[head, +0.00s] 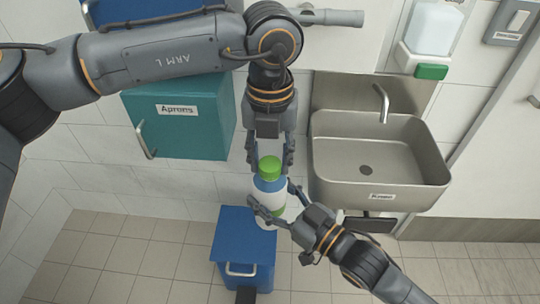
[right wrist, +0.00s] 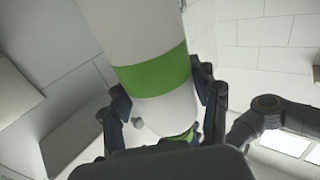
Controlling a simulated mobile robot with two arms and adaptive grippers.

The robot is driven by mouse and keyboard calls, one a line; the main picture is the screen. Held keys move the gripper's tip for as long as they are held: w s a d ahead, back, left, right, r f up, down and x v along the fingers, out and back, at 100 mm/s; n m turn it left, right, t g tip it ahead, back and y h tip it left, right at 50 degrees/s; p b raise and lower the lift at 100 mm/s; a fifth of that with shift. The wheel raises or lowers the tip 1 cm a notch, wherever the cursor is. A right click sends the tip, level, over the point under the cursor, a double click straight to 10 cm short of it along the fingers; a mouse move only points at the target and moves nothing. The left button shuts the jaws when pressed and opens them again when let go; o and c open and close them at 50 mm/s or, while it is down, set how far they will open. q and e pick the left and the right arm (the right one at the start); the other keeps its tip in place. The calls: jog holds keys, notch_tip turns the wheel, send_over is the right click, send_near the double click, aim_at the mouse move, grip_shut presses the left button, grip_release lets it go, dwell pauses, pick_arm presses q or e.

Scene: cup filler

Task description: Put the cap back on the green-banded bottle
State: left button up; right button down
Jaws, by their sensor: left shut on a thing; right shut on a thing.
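The green-banded bottle (head: 270,187) stands roughly upright in the air in the middle of the head view, white with a blue upper part and a green band low down. Its white body and green band (right wrist: 152,68) fill the middle of the right wrist view. My right gripper (head: 272,194) is shut around the bottle's body from the lower right. The green cap (head: 270,168) is at the bottle's top, and my left gripper (head: 270,157) is shut on it from above. I cannot tell whether the cap is seated or just above the neck.
A blue bin (head: 230,240) stands below the bottle. A teal cabinet (head: 180,122) labelled Aprons is on the wall to the left. A steel sink (head: 400,165) with a tap is close on the right, with a soap dispenser (head: 434,35) above. The tiled floor is clear at the left.

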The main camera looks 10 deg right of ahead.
pick_arm(q)
jog(key=m, duration=1.1)
jog(key=shift+m, duration=0.4)
jog(key=m, duration=0.5)
jog(key=shift+f+m, duration=0.1)
jog(key=shift+m, duration=0.2)
jog(key=m, duration=0.4)
jog(key=shift+m, duration=0.4)
jog(key=o, duration=1.4)
jog(key=shift+c, duration=0.2)
notch_tip(320, 180, up, 12)
